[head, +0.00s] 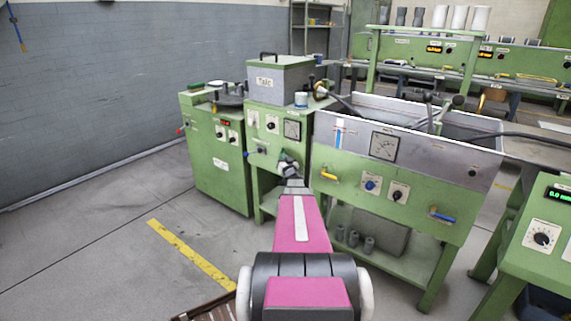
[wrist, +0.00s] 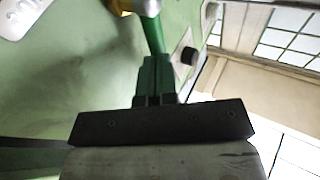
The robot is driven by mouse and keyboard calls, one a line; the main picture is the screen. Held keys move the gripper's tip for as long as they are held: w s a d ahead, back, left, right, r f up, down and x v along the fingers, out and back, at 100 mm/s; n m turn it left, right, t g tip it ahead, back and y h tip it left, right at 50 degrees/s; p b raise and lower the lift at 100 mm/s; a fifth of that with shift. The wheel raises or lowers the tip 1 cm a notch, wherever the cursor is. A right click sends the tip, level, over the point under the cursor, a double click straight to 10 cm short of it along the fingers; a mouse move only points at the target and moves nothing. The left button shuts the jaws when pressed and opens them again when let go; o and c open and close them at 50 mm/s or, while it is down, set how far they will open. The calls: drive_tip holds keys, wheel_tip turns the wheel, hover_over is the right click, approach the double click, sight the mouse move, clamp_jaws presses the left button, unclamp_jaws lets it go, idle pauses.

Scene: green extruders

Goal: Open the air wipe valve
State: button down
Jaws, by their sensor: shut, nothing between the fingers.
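In the wrist view, a valve with a brass body (wrist: 125,6) and a green handle (wrist: 152,35) is on a green panel at the top. My gripper (wrist: 157,60) is shut and empty, its fingertips right at the lower end of the green handle. I cannot tell whether they touch. No label naming the air wipe valve is readable.
The green tank to the right carries a yellow handle (head: 328,175), a blue handle (head: 442,215) and a gauge (head: 384,146). The talc box (head: 278,80) sits above the cabinet. Another green cabinet (head: 217,160) stands left. Floor is clear at the left.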

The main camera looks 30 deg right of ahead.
drive_tip(key=shift+w+r, duration=0.1)
drive_tip(key=shift+w, duration=0.05)
drive_tip(key=shift+w+a+r+n+g, duration=0.25)
drive_tip(key=shift+w+r+n+g, duration=0.2)
drive_tip(key=shift+w, duration=0.2)
idle(0.4)
